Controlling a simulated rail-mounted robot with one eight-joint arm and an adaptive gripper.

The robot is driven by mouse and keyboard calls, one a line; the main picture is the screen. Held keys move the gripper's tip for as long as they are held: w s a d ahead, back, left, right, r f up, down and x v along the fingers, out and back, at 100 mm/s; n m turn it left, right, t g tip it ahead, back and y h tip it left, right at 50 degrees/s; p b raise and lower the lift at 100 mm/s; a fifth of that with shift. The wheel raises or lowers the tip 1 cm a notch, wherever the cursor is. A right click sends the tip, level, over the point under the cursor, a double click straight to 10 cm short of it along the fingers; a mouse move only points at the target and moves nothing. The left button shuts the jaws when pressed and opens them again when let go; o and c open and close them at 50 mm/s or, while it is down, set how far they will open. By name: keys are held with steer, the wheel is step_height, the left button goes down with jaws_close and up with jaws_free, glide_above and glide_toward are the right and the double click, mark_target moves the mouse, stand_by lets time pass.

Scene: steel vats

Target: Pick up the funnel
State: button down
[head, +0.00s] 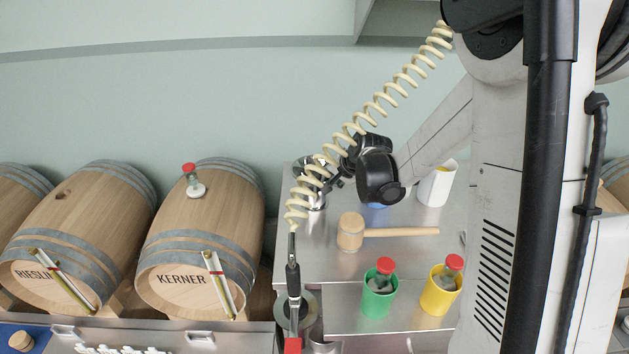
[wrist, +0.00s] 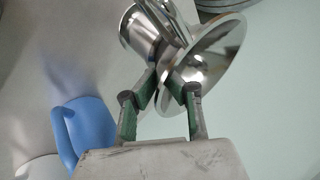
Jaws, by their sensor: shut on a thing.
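The funnel (wrist: 222,62) is shiny steel, its wide cone tilted on its side in the wrist view. My gripper (wrist: 165,80) has its green-padded fingers closed on the funnel's narrow part. A steel vessel (wrist: 137,32) sits right beside the funnel in that view; I cannot tell whether they touch. In the head view my gripper (head: 337,183) is at the back left of the steel table, beside a shiny steel vessel (head: 316,200). The coiled hose partly hides this spot, and the funnel is hard to make out there.
A blue jug (wrist: 88,128) stands close to my gripper, with a white jug (head: 437,184) near it. A wooden mallet (head: 385,232) lies in front. A green cup (head: 378,294) and yellow cup (head: 441,290) hold red-topped items.

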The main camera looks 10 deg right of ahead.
steer(key=shift+r, duration=0.15)
steer(key=shift+r, duration=4.9)
